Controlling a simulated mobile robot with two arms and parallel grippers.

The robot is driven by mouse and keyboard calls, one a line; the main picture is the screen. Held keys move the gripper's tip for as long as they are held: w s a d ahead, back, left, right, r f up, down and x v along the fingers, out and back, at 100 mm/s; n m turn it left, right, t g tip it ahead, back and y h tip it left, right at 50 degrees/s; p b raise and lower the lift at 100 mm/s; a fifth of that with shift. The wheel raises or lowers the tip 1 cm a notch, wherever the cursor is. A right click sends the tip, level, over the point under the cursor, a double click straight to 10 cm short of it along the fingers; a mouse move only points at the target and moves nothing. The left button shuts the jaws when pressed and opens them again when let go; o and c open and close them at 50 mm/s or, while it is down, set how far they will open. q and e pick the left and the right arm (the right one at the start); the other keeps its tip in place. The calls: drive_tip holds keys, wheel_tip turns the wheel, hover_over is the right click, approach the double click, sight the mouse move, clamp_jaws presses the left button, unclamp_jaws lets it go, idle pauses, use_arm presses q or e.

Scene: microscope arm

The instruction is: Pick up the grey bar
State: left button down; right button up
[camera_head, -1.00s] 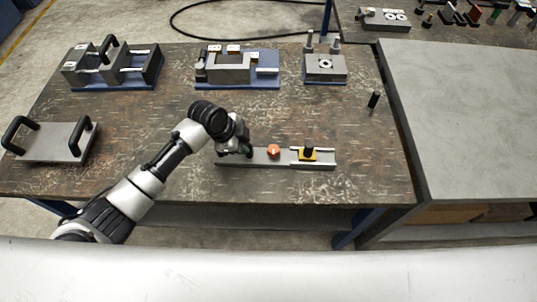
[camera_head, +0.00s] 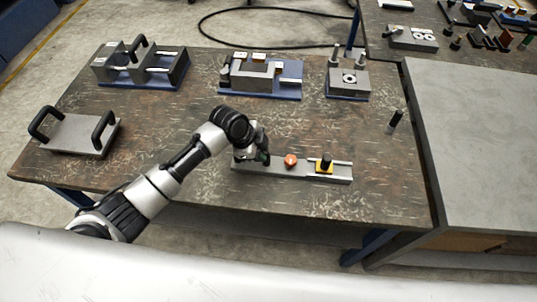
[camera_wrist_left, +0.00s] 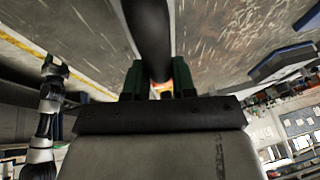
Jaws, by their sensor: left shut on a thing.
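The grey bar (camera_head: 265,169) is long and flat and lies near the front of the brown table, carrying an orange knob (camera_head: 290,161) and a yellow piece with a black top (camera_head: 325,165). My left gripper (camera_head: 258,158) is at the bar's left end. In the left wrist view its green fingers (camera_wrist_left: 158,82) are closed on a dark round part (camera_wrist_left: 148,35), which looks like a handle of the bar. Something orange shows just beyond the fingers. The wrist and hand hide the grip in the head view. I cannot tell whether the bar is clear of the table.
A plate with two black handles (camera_head: 75,135) lies at the left. Blue-based fixtures (camera_head: 140,66), (camera_head: 260,76) and a block with posts (camera_head: 348,82) stand along the back. A dark peg (camera_head: 395,121) stands at the right. A grey table (camera_head: 480,150) adjoins on the right.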

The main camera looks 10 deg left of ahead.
use_arm(q)
drive_tip(key=shift+w+r, duration=0.15)
drive_tip(key=shift+r, duration=0.5)
wheel_tip(320, 180, up, 3)
drive_tip(key=shift+f+b, duration=0.1)
drive_tip(key=shift+b, duration=0.45)
drive_tip(key=s+d+r+b, duration=0.1)
drive_tip(key=s+d+r, duration=0.1)
drive_tip(key=d, duration=0.3)
drive_tip(key=s+d+r+b, duration=0.1)
drive_tip(key=s+d+r, duration=0.1)
drive_tip(key=d+r, duration=0.3)
drive_tip(key=shift+s+d, duration=0.3)
drive_tip(key=shift+d, duration=0.2)
drive_tip(key=shift+a, duration=0.1)
drive_tip(key=shift+w+a+f+b, duration=0.5)
drive_tip(key=shift+w+a+f, duration=0.15)
drive_tip(key=shift+a+f, duration=1.1)
drive_tip(key=shift+w+a+f+b, duration=0.5)
drive_tip(key=shift+w+a+f, duration=0.2)
drive_tip(key=shift+a+f, duration=1)
drive_tip(key=shift+w+a+f+b, duration=0.6)
drive_tip(key=shift+a+f, duration=0.85)
drive_tip(key=shift+a, duration=0.5)
drive_tip(key=shift+f, duration=0.45)
